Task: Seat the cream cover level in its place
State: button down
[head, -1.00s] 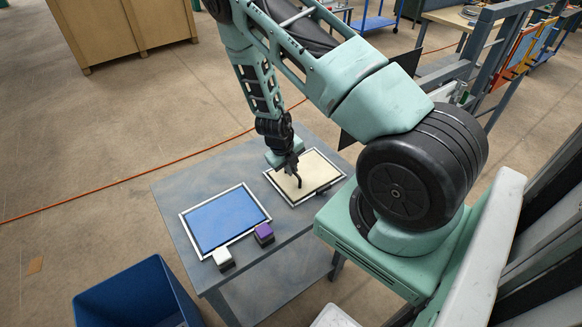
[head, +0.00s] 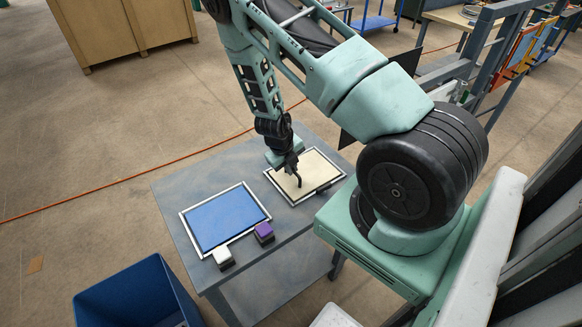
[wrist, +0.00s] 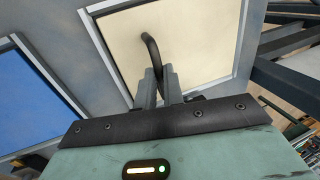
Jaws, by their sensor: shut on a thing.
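The cream cover (head: 312,172) lies within a white-edged frame (head: 334,184) on the right part of the grey table. It also shows in the wrist view (wrist: 190,40), with the pale frame edge (wrist: 104,56) along its left side. A black curved handle (wrist: 151,46) rises from the cover. My gripper (head: 292,168) is over the cover's left part, and its fingers (wrist: 159,84) are shut on this handle. The fingers and wrist hide part of the cover's near edge in the wrist view. I cannot tell whether the cover is fully down or slightly raised.
A blue panel (head: 224,218) in a white frame lies to the left on the same table (head: 172,190). A white-topped block (head: 223,257) and a purple-topped block (head: 264,232) stand by its near edge. A blue bin (head: 130,290) stands on the floor at the lower left.

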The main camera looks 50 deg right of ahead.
jog(key=shift+s+f, duration=0.1)
jog(key=shift+f, duration=0.1)
jog(key=c, duration=1.4)
grip_release()
jog(key=shift+c, duration=0.2)
notch_tip(320, 180, up, 7)
jog(key=p, duration=0.6)
jog(key=shift+r, duration=0.15)
